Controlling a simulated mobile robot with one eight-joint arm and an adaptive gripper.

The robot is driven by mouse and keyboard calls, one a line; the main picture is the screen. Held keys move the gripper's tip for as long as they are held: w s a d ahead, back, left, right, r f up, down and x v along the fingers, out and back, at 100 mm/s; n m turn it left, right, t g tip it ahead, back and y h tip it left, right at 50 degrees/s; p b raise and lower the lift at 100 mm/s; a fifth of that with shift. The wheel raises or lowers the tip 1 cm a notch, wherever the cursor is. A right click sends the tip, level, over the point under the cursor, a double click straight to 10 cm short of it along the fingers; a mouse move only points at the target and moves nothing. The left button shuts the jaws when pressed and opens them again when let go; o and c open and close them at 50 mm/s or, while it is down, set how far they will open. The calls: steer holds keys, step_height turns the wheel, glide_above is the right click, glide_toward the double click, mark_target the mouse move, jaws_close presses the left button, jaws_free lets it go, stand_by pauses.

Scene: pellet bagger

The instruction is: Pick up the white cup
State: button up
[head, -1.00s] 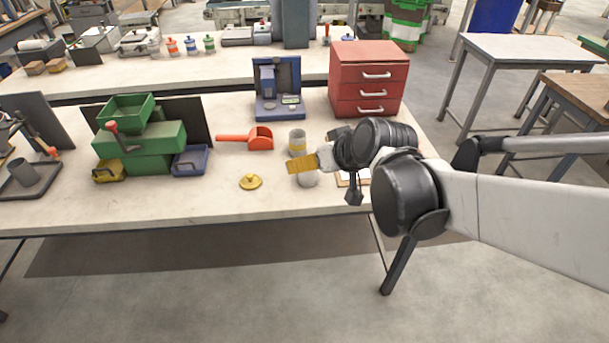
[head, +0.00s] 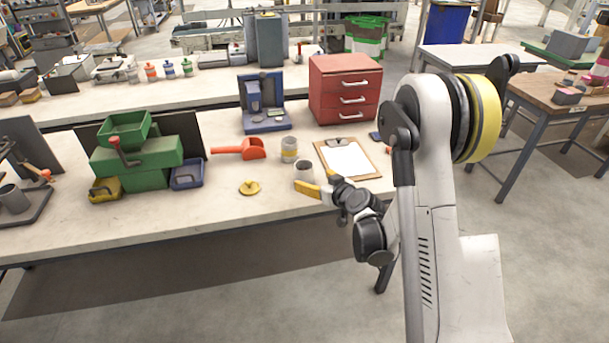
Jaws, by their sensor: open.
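The white cup (head: 304,173) stands upright on the workbench (head: 225,205), near its front edge and right of the yellow lid. My gripper (head: 319,182) is just right of and in front of the cup. Its two yellow-tipped fingers are spread apart, one by the cup's lower front and one by its right side. Nothing is between them that I can make out. Whether a finger touches the cup cannot be told.
A cup with a yellow band (head: 289,150) stands close behind the white cup. A clipboard (head: 345,158) lies to the right. A red scoop (head: 252,149) and yellow lid (head: 249,187) lie to the left. A red drawer cabinet (head: 343,90) stands behind.

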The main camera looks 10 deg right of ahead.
mark_target(304, 175)
steer(key=b+x, duration=0.1)
steer(key=x, duration=0.2)
steer(key=b+x, duration=0.1)
steer(key=x, duration=0.3)
steer(key=shift+w+a+f+b, duration=0.1)
steer(key=shift+w+f+b, duration=0.05)
steer(key=shift+f+b, duration=0.15)
steer(key=shift+r, duration=0.1)
steer(key=c, duration=1.3)
